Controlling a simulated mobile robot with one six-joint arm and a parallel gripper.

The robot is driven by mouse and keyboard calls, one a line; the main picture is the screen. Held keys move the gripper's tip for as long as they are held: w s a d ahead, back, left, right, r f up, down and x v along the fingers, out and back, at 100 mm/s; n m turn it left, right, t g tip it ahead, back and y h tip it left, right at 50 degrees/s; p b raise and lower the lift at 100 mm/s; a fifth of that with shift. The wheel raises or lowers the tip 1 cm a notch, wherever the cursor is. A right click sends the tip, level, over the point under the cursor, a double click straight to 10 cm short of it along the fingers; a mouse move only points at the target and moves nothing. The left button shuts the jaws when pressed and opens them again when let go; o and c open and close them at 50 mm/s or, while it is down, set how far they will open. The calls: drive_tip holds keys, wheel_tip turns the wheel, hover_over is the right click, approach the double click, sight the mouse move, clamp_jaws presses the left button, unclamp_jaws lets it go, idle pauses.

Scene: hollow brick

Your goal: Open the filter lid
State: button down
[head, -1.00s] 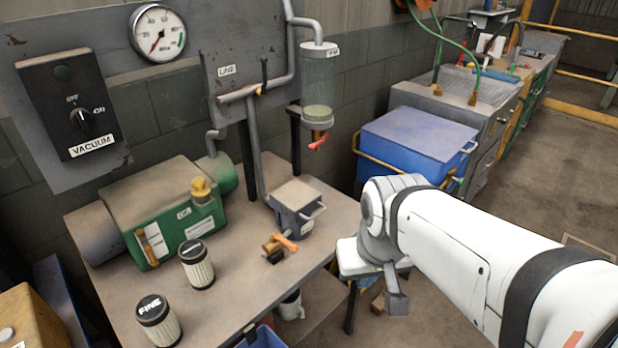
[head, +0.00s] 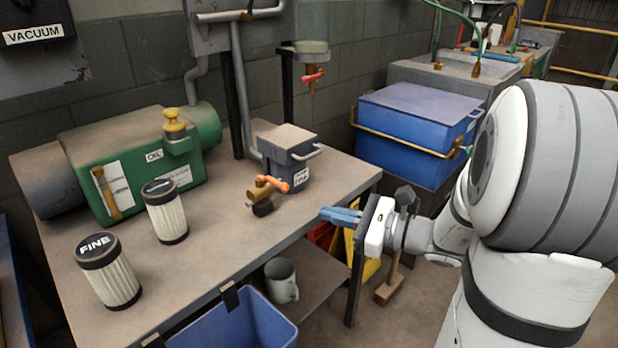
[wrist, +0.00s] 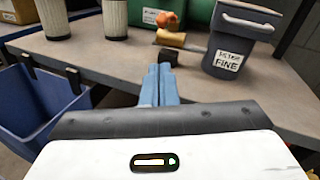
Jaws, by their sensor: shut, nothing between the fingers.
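The filter housing (head: 291,165) is a small dark grey box on the bench, with its flat lid (head: 288,137) down and a pale bar handle (head: 308,152) on its right side. In the wrist view the housing (wrist: 234,52) stands at the upper right with a label reading "FINE" and the handle (wrist: 247,22) across its upper front. My gripper (head: 325,214) has blue fingers, shut and empty, off the bench's right front edge and apart from the housing. In the wrist view my fingertips (wrist: 159,72) point toward the bench, left of the housing.
A brass valve with an orange handle (head: 271,184) sits just left of the housing. Two filter cartridges (head: 165,212) (head: 108,272) and a green pump (head: 140,165) stand farther left. A blue bin (head: 235,325) hangs at the bench front; a blue chest (head: 418,125) stands behind.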

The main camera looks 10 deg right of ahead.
drive_tip(key=w+d+f+m+t+h+b, duration=0.2)
drive_tip(key=w+d+f+m+t+b, duration=0.15)
drive_tip(key=d+m+t, duration=0.35)
drive_tip(key=shift+n+g+h, duration=0.3)
drive_tip(key=shift+n, duration=0.2)
drive_tip(key=w+a+r, duration=0.1)
drive_tip(key=w+a, duration=0.1)
drive_tip(key=w, duration=0.1)
drive_tip(key=w+a+r, duration=0.1)
drive_tip(key=w+r, duration=0.1)
drive_tip(key=w, duration=0.1)
drive_tip(key=w+a+r+b, duration=0.1)
drive_tip(key=w+a+r, duration=0.1)
drive_tip(key=w, duration=0.1)
drive_tip(key=shift+w+a, duration=0.1)
drive_tip(key=shift+a, duration=0.2)
drive_tip(key=shift+w+a+r, duration=0.2)
drive_tip(key=shift+w+r, duration=0.15)
drive_tip(key=shift+r, duration=0.25)
